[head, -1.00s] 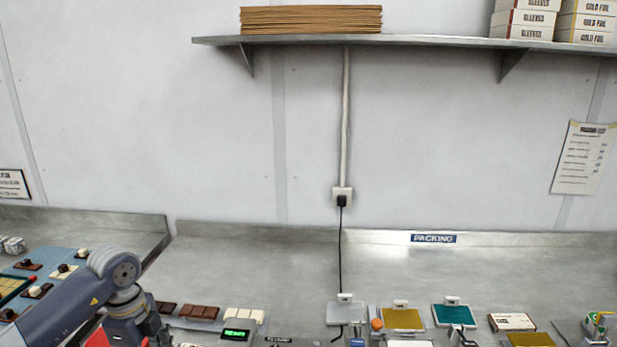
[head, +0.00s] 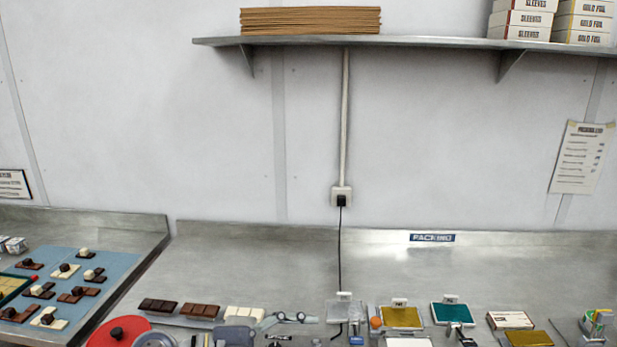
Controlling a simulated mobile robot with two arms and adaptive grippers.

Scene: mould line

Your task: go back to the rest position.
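My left gripper (head: 290,318) shows low in the head view, just right of the white chocolate bar, with grey-blue finger links seen from the side. Part of my arm is at the bottom edge to its left. I see nothing held, but the fingertips are too small and cropped to tell whether they are open or shut. My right gripper is not in view.
Dark (head: 158,306), milk (head: 200,311) and white (head: 245,314) chocolate bars lie in a row. Decorated chocolates sit on a blue mat (head: 122,262) at left. A red disc (head: 116,331) is at front left. Gold (head: 402,317) and teal (head: 452,313) pads are at right. The back counter is clear.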

